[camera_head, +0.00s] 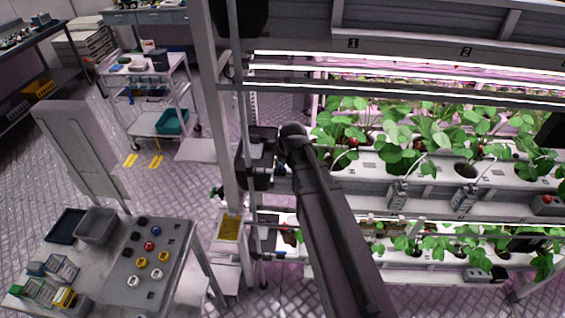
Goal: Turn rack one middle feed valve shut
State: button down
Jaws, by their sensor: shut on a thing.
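My arm reaches up from the bottom to the left end post of the rack. My gripper (244,178) is at the end of it, dark and small, against the pipework beside the post at middle-shelf height. It is shut on the middle feed valve, which is mostly hidden behind the gripper and wrist. How far the valve is turned cannot be made out.
The upright post (208,75) stands close to my gripper. Planted white troughs (350,180) fill the rack at right. A bench (185,235) with grey bin (97,226) and coloured knobs stands at lower left. A trolley (185,62) stands behind.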

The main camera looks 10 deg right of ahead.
jog(key=m+h, duration=0.1)
jog(key=m, duration=0.3)
jog(key=m+h, duration=0.1)
jog(key=m, duration=0.1)
jog(key=shift+a+m+h, duration=0.25)
jog(key=shift+m+h, duration=0.05)
dwell(0.4)
jog(key=c, duration=0.6)
grip_release()
jog(key=shift+c, duration=0.2)
jog(key=shift+r, duration=0.1)
